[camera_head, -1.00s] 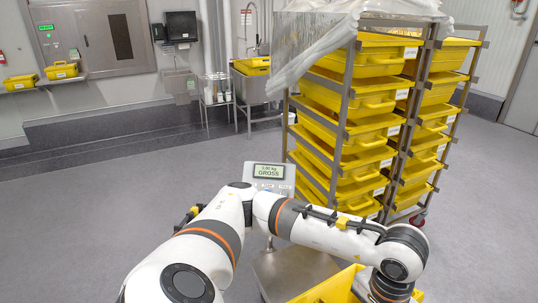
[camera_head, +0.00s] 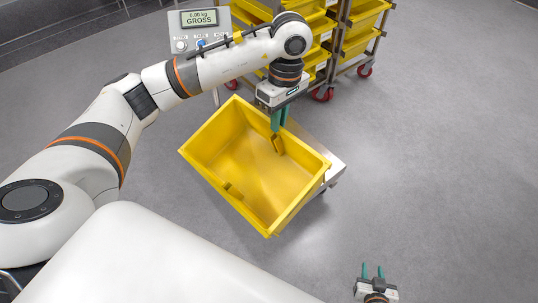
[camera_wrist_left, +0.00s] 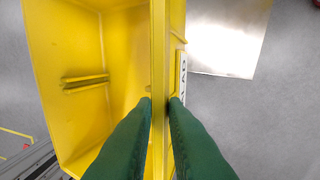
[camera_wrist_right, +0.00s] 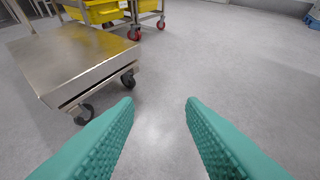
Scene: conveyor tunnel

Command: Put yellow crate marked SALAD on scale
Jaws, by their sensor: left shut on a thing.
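The yellow crate (camera_head: 238,150) is empty and hangs tilted in front of the scale, overlapping its platform in the head view. My left gripper (camera_head: 279,122) is shut on the crate's far wall, one finger inside and one outside. The left wrist view shows the crate (camera_wrist_left: 75,45) with that wall between the fingers and a white label, only partly readable, on its outer side. The scale's steel platform (camera_head: 328,156) is partly hidden by the crate; its display (camera_head: 198,18) reads 0.00 kg GROSS. My right gripper (camera_head: 373,272) is open and empty, low at the right.
A wheeled rack with several yellow crates (camera_head: 352,42) stands behind the scale. In the right wrist view the bare scale platform (camera_wrist_right: 75,58) sits on castors at upper left. The grey floor to the right is clear.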

